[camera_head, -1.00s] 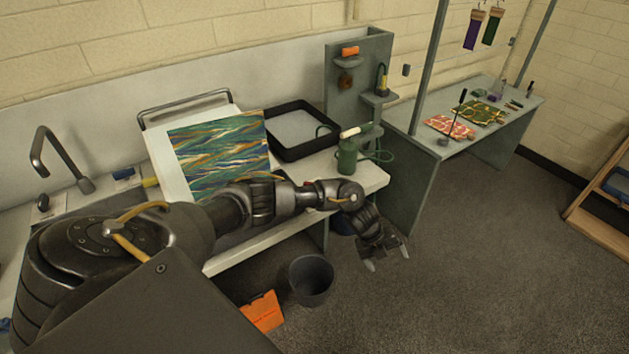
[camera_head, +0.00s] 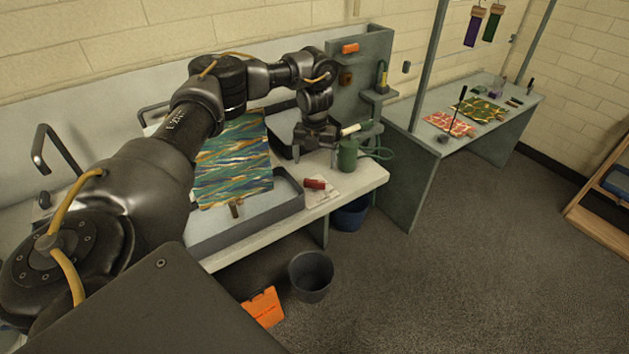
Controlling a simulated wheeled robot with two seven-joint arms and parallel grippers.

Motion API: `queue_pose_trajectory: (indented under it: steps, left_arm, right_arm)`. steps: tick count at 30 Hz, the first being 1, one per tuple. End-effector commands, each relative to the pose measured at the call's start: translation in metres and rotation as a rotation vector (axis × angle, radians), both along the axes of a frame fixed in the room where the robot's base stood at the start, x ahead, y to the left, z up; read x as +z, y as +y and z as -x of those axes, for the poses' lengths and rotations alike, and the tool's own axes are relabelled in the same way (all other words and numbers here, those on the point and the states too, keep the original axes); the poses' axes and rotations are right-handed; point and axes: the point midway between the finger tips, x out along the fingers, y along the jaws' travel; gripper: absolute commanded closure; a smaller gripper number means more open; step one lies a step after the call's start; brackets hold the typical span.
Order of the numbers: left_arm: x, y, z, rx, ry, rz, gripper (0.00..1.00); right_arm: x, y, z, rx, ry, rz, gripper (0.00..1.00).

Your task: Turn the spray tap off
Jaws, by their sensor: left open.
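A green canister (camera_head: 347,155) with a pale handle (camera_head: 350,129) on top and a green hose (camera_head: 378,153) beside it stands at the right end of the counter. A small round brown knob (camera_head: 346,77) is on the grey panel behind. I cannot tell which part is the spray tap, or whether it is on. My left gripper (camera_head: 316,152) points down over the counter, just left of the canister; its jaws are open and seem empty. It looks close to the canister, but contact is unclear. My right gripper is not in view.
A sloped board with a marbled sheet (camera_head: 232,160) and a grey tray (camera_head: 246,224) are left of the gripper. A red roller (camera_head: 315,184) lies at the counter front. A faucet (camera_head: 42,150) is far left. A bin (camera_head: 312,277) and orange sign (camera_head: 263,306) are on the floor.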

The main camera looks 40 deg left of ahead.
Motion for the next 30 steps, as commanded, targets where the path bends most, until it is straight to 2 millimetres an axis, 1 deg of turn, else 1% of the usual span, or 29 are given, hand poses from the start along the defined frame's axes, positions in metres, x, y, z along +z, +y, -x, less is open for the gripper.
queue_pose_trajectory:
  steps: [1, 6, 9, 12, 15, 18, 27, 30]
  left_arm:
    - [-0.012, 0.0, 0.002, 0.003, 0.005, 0.001, 0.13]
    - [-0.046, 0.0, 0.001, 0.004, 0.004, 0.002, 0.13]
    - [-0.063, 0.0, 0.001, 0.004, 0.003, 0.001, 0.13]
    - [-0.076, -0.001, 0.001, 0.003, 0.002, 0.001, 0.13]
    - [-0.085, 0.0, 0.0, 0.002, 0.001, 0.0, 0.13]
    - [-0.089, 0.0, 0.0, 0.002, 0.001, 0.0, 0.13]
    - [-0.091, 0.0, 0.0, 0.002, 0.0, 0.0, 0.13]
    - [-0.091, 0.0, 0.0, 0.001, 0.0, 0.0, 0.26]
  right_arm:
    - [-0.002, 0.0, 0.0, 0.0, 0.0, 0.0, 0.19]
    - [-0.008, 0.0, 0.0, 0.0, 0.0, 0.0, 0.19]
    - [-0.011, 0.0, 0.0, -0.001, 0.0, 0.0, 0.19]
    - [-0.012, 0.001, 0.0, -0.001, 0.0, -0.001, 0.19]
    - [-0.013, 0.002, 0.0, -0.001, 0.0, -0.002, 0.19]
    - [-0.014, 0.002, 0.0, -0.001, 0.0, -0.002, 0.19]
    - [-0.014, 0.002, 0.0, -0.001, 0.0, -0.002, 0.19]
    - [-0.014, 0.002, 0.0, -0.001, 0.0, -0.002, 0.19]
